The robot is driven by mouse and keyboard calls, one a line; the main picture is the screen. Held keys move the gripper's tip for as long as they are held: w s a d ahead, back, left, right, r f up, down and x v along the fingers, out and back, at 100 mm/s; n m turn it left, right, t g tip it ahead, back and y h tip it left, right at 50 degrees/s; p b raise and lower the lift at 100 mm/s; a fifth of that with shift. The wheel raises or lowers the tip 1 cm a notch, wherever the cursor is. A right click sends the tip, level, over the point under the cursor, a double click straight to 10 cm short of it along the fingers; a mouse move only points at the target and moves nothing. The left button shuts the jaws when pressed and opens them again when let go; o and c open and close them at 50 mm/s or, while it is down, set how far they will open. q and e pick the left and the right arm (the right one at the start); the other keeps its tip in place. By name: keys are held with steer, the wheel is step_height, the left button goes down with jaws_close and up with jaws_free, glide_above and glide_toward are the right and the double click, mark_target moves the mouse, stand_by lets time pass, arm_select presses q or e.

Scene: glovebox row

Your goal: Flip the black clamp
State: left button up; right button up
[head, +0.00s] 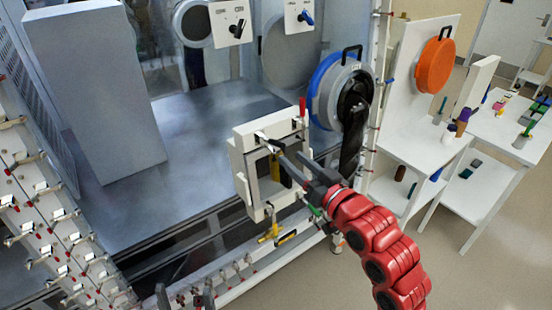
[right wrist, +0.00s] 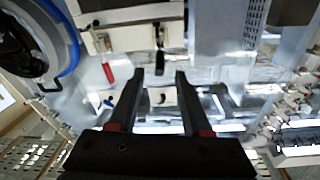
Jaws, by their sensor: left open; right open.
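The black clamp (head: 266,140) is on the top edge of a pale box-like frame (head: 240,160) on the front of the glovebox. In the right wrist view the black clamp's handle (right wrist: 160,63) hangs down, just beyond the fingertips and in line with the gap between them. My right gripper (head: 291,158), on the red arm, is open and empty close to the frame; its fingers also show in the right wrist view (right wrist: 160,73). I cannot tell whether it touches the handle. My left gripper (head: 184,293) is open at the bottom edge, away from the clamp.
A red-handled clamp (head: 302,107) is beside the black one; its handle shows in the right wrist view (right wrist: 108,73). A yellow-handled clamp (head: 270,232) is at the frame's bottom. A round blue-rimmed port (head: 322,92) is to the right. White shelves (head: 420,150) stand further right.

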mark_target(278, 142)
steer(key=p+x, duration=0.1)
steer(key=x, duration=0.2)
steer(key=p+x, duration=0.1)
steer(key=x, duration=0.3)
steer(key=shift+a+r+p, duration=0.1)
steer(key=shift+r+p, duration=0.15)
steer(key=shift+p, duration=0.05)
steer(key=shift+w+a+f, duration=0.1)
steer(key=shift+w+a, duration=0.15)
steer(key=shift+w, duration=0.25)
jaws_close()
stand_by(0.6)
